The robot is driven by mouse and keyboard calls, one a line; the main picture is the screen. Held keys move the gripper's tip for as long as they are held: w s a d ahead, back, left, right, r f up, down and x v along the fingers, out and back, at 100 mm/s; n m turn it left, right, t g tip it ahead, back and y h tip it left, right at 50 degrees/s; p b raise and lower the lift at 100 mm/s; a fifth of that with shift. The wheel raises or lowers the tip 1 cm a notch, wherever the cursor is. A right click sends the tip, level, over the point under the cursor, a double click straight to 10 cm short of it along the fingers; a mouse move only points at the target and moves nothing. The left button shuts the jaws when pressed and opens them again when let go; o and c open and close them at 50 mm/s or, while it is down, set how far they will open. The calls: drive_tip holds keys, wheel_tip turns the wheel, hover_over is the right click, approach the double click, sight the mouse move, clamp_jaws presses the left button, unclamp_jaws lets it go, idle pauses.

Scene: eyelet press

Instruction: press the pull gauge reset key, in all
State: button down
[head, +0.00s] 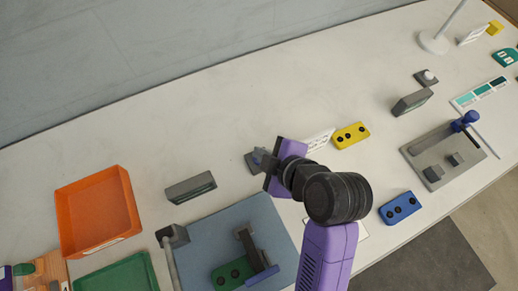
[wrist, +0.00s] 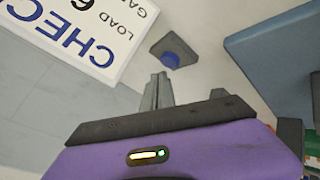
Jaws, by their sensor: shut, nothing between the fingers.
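A small key with a dark grey square base and a round blue button (wrist: 172,58) shows just beyond my fingertips in the wrist view. My gripper (wrist: 160,88) is shut and empty, with its fingers pointing at the key. A small gap seems to show between tips and button; contact cannot be told for sure. In the head view my gripper (head: 264,160) is over the middle of the bench, and the grey key base (head: 251,161) is partly hidden by it. A dark grey box with a green-edged display face (head: 190,187) stands to the left of it.
A blue-grey mat (head: 215,230) with a small press is in front. An orange tray (head: 95,210) is at left, yellow (head: 351,135) and blue (head: 399,208) three-hole blocks at right. Another key (head: 427,77) stands farther right.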

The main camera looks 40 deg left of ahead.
drive_tip(key=shift+f, duration=0.15)
drive_tip(key=shift+f, duration=0.3)
drive_tip(key=shift+f+b, duration=0.45)
drive_tip(key=shift+f, duration=0.05)
idle(0.9)
idle(0.3)
drive_tip(key=shift+r+p, duration=0.95)
drive_tip(key=shift+r+p, duration=2.15)
drive_tip(key=shift+r, duration=0.35)
